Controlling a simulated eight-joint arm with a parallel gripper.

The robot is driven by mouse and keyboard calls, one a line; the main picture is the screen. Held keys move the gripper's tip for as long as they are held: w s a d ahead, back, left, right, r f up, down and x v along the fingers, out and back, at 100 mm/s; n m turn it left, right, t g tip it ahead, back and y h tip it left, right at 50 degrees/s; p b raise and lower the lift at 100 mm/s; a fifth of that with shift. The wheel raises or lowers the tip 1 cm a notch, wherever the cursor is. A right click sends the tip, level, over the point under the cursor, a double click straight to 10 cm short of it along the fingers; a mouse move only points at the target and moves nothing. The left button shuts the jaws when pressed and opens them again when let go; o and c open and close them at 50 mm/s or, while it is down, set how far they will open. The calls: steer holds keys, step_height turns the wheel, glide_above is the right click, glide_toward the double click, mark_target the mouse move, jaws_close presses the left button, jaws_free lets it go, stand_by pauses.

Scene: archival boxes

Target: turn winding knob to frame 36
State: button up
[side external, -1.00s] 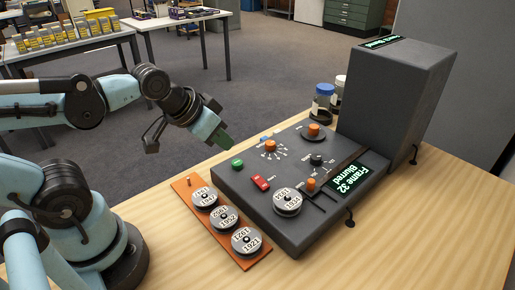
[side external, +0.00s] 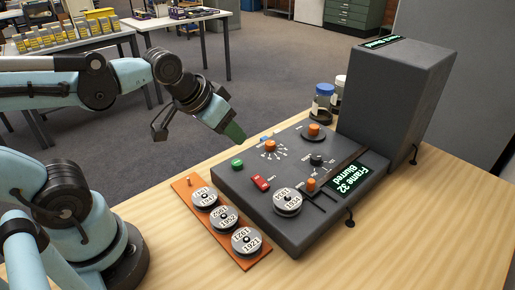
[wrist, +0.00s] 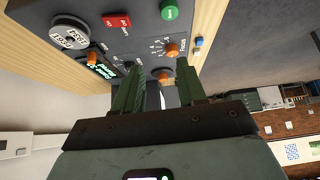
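The dark grey reader (side external: 240,175) stands on the wooden table, and its screen (side external: 358,176) reads "Frame 32 Blurred". An orange knob on a black disc (side external: 313,130) sits at the panel's far side; it looks like the winding knob, though I see no label. A second orange knob (side external: 270,146) has radial marks, and in the wrist view this knob (wrist: 172,49) is labelled FOCUS. My gripper (side external: 234,132) is above the panel's left edge, apart from all knobs. In the wrist view its green fingers (wrist: 160,66) are spread and empty, with an orange knob (wrist: 163,74) seen between them, partly hidden.
A green button (side external: 237,164), red switch (side external: 261,182), loaded reel (side external: 287,201) and small orange control (side external: 311,184) share the panel. An orange rack (side external: 186,188) of reels lies in front. Jars (side external: 321,103) and the tall housing (side external: 395,90) stand behind.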

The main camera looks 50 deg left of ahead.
steer(key=shift+o, duration=1.2)
steer(key=w+d+r+n+g, duration=0.1)
steer(key=w+r, duration=0.3)
steer(key=w, duration=0.7)
steer(key=shift+r+n+y, duration=0.3)
steer(key=shift+n, duration=0.1)
steer(key=n+g+y, duration=0.1)
steer(key=n+g, duration=0.1)
glide_toward(314, 126)
steer(key=x, duration=0.8)
steer(key=shift+f, duration=0.35)
steer(key=c, duration=1)
